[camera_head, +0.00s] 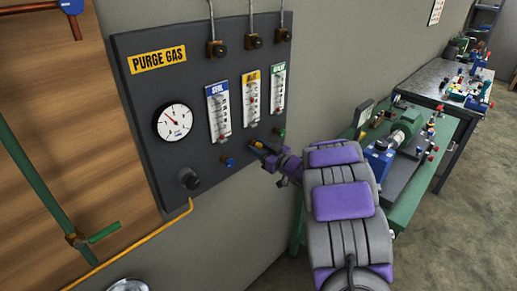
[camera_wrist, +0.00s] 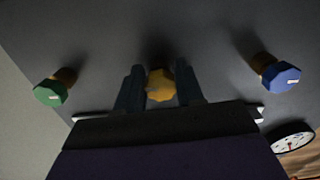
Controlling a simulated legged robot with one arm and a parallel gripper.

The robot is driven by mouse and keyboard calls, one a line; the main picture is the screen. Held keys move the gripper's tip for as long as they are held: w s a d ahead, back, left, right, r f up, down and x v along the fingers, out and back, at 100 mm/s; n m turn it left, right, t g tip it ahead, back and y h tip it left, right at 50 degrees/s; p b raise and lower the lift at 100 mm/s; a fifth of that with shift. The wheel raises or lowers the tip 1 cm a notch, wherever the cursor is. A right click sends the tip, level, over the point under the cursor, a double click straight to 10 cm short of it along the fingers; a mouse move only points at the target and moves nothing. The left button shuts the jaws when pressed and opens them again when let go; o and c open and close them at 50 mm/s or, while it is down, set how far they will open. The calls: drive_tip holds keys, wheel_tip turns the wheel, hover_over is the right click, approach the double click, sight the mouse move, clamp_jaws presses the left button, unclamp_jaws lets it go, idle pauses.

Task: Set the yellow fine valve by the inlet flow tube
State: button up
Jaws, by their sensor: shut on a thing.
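The yellow fine valve (camera_wrist: 160,86) sits between the two dark fingers of my gripper (camera_wrist: 160,90) in the wrist view; the fingers are shut on it from both sides. In the head view my gripper (camera_head: 265,150) reaches the panel at the yellow valve (camera_head: 257,144), largely covered there. The inlet flow tube (camera_head: 250,99), with a yellow label, is above it between the blue-labelled and green-labelled tubes. Its float reading is too small to tell. The blue valve (camera_head: 228,162) and green valve (camera_head: 280,132) stand to either side, also in the wrist view as blue (camera_wrist: 281,75) and green (camera_wrist: 50,92).
The dark purge gas panel (camera_head: 205,60) carries a round dial gauge (camera_head: 173,122) and a black knob (camera_head: 189,180). A yellow hose (camera_head: 145,240) runs from its lower edge. A green bench (camera_head: 445,135) with equipment stands to the right.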

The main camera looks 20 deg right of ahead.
drive_tip(key=shift+n+p, duration=0.6)
drive_tip(key=shift+n, duration=0.2)
drive_tip(key=o, duration=1)
drive_tip(key=shift+d, duration=0.15)
drive_tip(key=p+v, duration=0.3)
drive_tip(key=v, duration=1.4)
drive_tip(key=shift+s+d, duration=0.1)
drive_tip(key=shift+d, duration=0.05)
